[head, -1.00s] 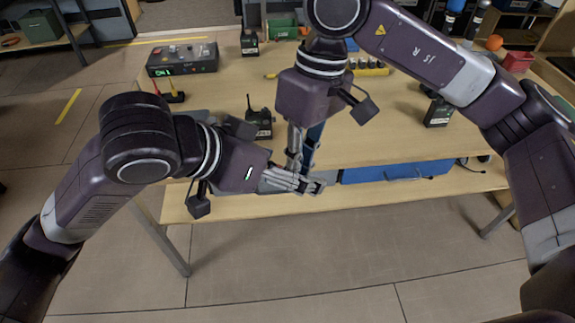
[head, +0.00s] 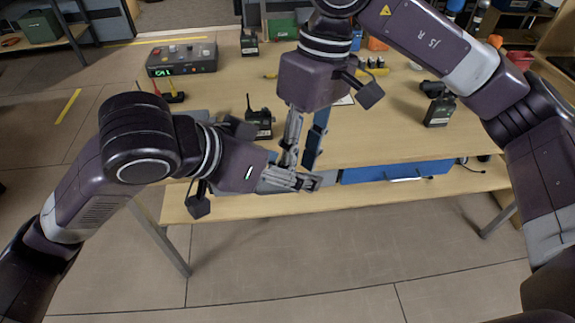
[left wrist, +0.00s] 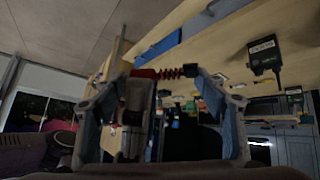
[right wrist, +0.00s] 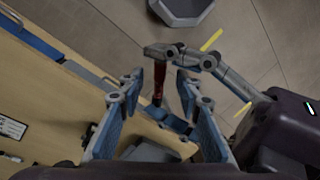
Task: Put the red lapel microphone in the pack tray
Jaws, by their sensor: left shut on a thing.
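The red lapel microphone (right wrist: 158,88) shows in the right wrist view as a slim red piece. In the left wrist view its red end (left wrist: 145,73) and a red-and-black ribbed part lie across my fingertips. My left gripper (head: 318,183) is shut on it, just off the table's front edge. My right gripper (head: 299,160) is open, its fingers on either side of the microphone. In the head view the fingers hide the microphone. A long blue tray-like thing (head: 395,173), possibly the pack tray, lies low at the table's front.
The wooden table (head: 370,135) holds a black radio pack (head: 260,123) near my left gripper and another (head: 438,112) at the right. A control box (head: 181,60) stands back left. The table's middle right is mostly bare.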

